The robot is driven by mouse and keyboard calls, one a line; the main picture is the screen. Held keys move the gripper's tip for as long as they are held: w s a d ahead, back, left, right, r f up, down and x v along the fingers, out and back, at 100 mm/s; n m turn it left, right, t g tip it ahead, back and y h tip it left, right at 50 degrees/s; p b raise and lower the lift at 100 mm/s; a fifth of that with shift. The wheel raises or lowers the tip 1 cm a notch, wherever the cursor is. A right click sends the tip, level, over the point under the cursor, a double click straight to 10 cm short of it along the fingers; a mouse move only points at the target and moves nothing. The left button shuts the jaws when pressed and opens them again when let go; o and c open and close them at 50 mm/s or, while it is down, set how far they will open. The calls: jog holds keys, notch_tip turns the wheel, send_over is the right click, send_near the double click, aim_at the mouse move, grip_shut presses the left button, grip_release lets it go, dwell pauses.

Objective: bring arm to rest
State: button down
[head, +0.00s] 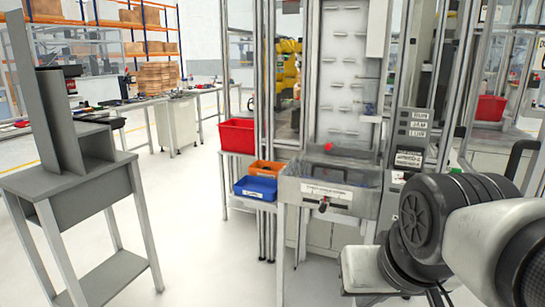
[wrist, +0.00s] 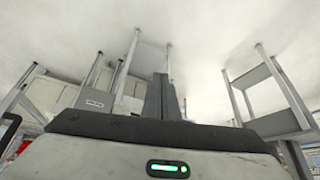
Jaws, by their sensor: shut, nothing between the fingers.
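My gripper (wrist: 160,98) shows in the wrist view as dark fingers closed together, with nothing between them. Its pale body with a green light fills the bottom of that view. In the head view my arm is folded at the lower right, with a black ribbed joint and pale links. The gripper's fingers do not show in the head view. In the wrist view the fingers are set against pale floor and furniture legs, and I see no contact with anything.
A grey workbench (head: 62,190) stands at the left. A machine cell with a metal front tray (head: 330,190) stands ahead. Beside it are a red bin (head: 237,136), an orange bin (head: 267,168) and a blue bin (head: 256,189). Open floor (head: 190,225) lies between workbench and cell.

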notch_tip(320, 180, up, 24)
jog(key=s+p, duration=0.2)
jog(key=p, duration=2.3)
jog(key=shift+a+r, duration=0.15)
jog(key=shift+a, duration=0.05)
jog(key=shift+s, duration=0.1)
jog(key=shift+d, duration=0.1)
